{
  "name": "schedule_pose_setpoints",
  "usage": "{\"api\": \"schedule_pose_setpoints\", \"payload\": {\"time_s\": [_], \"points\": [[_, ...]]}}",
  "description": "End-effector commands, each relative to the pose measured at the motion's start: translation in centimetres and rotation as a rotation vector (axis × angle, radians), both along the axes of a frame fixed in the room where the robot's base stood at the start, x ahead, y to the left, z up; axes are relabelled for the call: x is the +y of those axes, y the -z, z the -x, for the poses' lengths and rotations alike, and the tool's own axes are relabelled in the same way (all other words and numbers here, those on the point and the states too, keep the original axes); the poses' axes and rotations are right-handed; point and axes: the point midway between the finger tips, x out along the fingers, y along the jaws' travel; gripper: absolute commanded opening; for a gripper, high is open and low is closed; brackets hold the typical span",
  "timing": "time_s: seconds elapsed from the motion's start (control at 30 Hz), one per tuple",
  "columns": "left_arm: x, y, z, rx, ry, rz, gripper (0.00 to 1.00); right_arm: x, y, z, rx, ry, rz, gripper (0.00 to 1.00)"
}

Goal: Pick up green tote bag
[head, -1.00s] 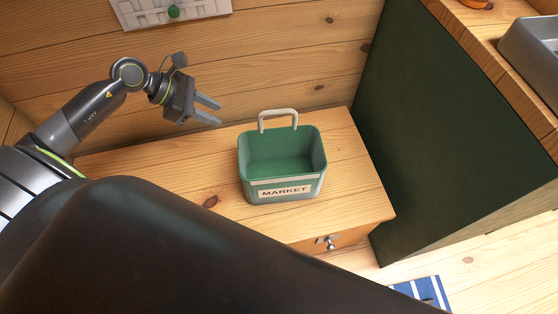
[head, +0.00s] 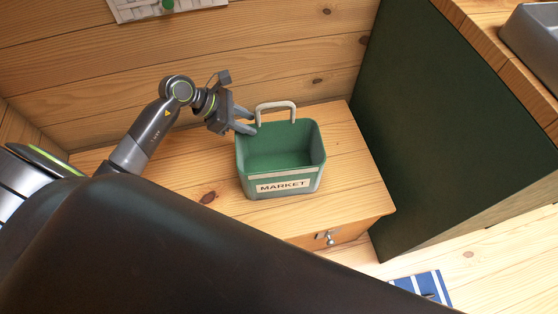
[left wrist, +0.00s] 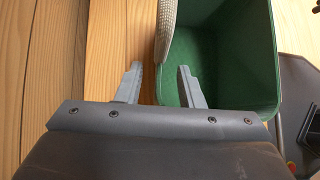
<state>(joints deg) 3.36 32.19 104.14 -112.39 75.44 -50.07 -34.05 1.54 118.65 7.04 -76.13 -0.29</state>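The green tote bag (head: 281,180) stands upright on a wooden cabinet top, open at the top, with a "MARKET" label on its front. Its pale handle (head: 276,106) stands up from the back rim. My left gripper (head: 249,121) is open at the bag's back left corner, just left of the handle. In the left wrist view the handle (left wrist: 166,30) comes down between the two spread fingers (left wrist: 160,82), and the green bag (left wrist: 225,50) fills the area to the right. I cannot tell whether a finger touches the bag. My right gripper is not in view.
The wooden cabinet top (head: 350,170) is clear around the bag. A dark green panel (head: 450,130) rises at the right, and a plank wall (head: 290,50) stands behind. A grey basin (head: 535,45) sits on a counter at the upper right.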

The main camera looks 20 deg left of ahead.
Motion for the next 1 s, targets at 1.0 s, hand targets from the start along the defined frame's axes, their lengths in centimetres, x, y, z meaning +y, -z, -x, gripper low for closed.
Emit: {"api": "schedule_pose_setpoints", "payload": {"time_s": [1.0], "points": [[-2.8,2.7,-1.8,-0.001,0.001,0.000,0.00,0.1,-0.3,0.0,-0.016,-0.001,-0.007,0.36]]}}
